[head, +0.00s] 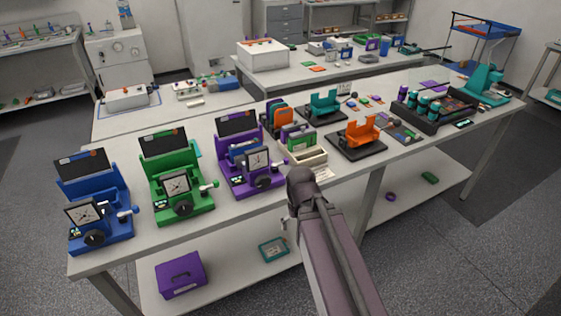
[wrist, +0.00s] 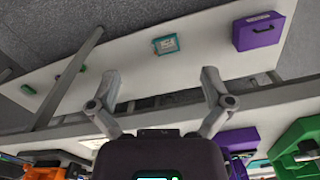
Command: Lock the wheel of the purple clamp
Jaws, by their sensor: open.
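The purple clamp (head: 238,178) stands upright on the front table, third in a row of similar stations after a blue and a green one. It has a dark screen, a dial gauge, a dark round wheel (head: 263,181) low on its front and a pale-tipped lever at its right. In the wrist view, part of the purple clamp (wrist: 240,140) shows at the lower right; its wheel cannot be made out there. My gripper (wrist: 160,73) is open and empty, apart from the clamp. In the head view my arm hides most of it, in front of the table edge.
The blue station (head: 113,200) and green station (head: 162,150) stand left of the clamp. A cream tray (head: 307,160) and an orange holder (head: 360,133) stand to its right. The lower shelf holds a purple box (head: 180,274) and a teal frame (head: 273,250). Floor in front is clear.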

